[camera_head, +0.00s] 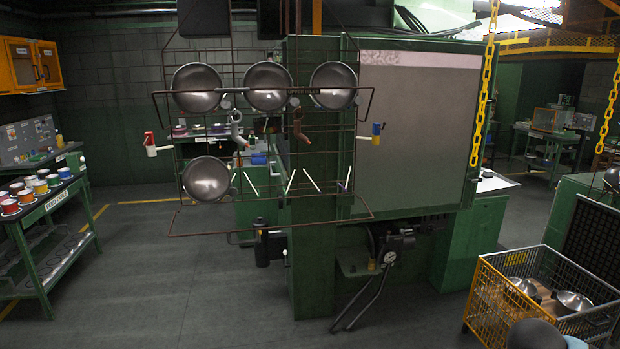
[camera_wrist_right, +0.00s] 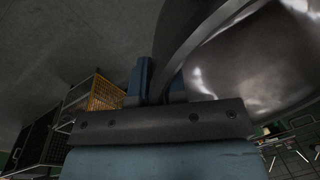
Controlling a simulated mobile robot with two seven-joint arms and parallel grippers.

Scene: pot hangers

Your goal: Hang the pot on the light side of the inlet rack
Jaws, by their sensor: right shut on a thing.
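A wire rack (camera_head: 262,93) hangs in the middle of the head view. Three round metal pots (camera_head: 268,87) hang across its upper row, and one pot (camera_head: 206,178) hangs lower left. A light grey hook-shaped piece (camera_head: 236,128) is left of centre; a brown one (camera_head: 299,125) is to its right. The lower middle and right have thin white rods and no pots. In the right wrist view, my right gripper (camera_wrist_right: 162,85) is shut on the dark handle of a shiny metal pot (camera_wrist_right: 245,65). The pot is only partly visible. My left gripper is not in view.
A yellow-and-grey wire crate (camera_head: 495,290) at lower right holds metal pots (camera_head: 573,301). A green post (camera_head: 312,250) and cabinet stand directly behind the rack. Yellow chains (camera_head: 484,85) hang at right. A shelf table (camera_head: 45,215) with coloured cans is at left. The floor before the rack is clear.

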